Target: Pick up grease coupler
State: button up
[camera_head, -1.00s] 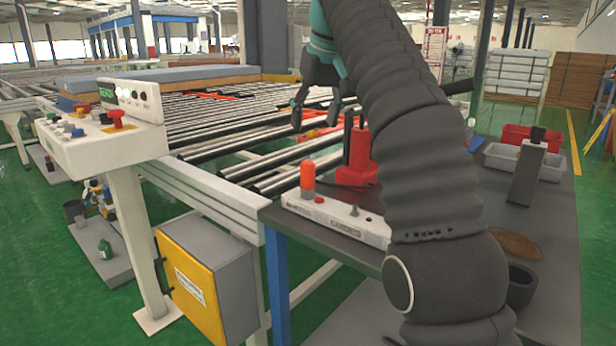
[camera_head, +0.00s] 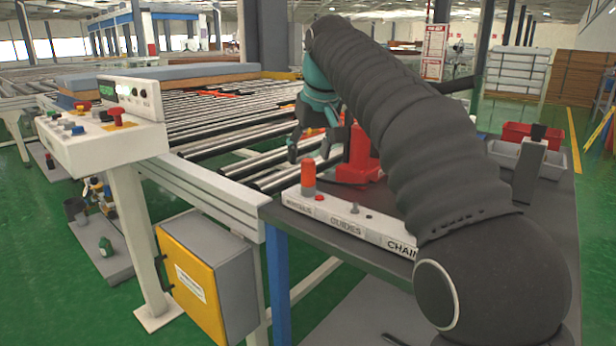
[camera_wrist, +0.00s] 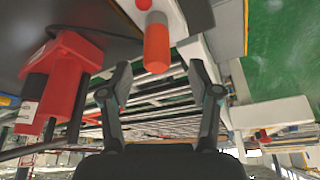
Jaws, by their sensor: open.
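An orange-red cylinder (camera_head: 308,178), which I take to be the grease coupler, stands upright on a white labelled strip (camera_head: 345,222) at the bench's near left. In the wrist view the orange cylinder (camera_wrist: 157,45) shows at the upper middle, ahead of the fingertips. My gripper (camera_head: 308,152) is open and empty. In the head view its fingertips appear just above and behind the cylinder. In the wrist view my gripper (camera_wrist: 160,85) has its fingers spread wide, with no contact on the cylinder visible.
A red device (camera_head: 358,160) stands close to the right of my gripper; it also shows in the wrist view (camera_wrist: 60,80). A roller conveyor (camera_head: 230,125) lies behind. A grey bin (camera_head: 500,155), a red bin (camera_head: 516,132) and a dark upright block (camera_head: 528,170) stand farther right.

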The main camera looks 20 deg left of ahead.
aim_at(309, 161)
jog(key=shift+x, duration=2.3)
jog(key=shift+w+d, duration=0.1)
jog(key=shift+d, duration=0.05)
grip_shut()
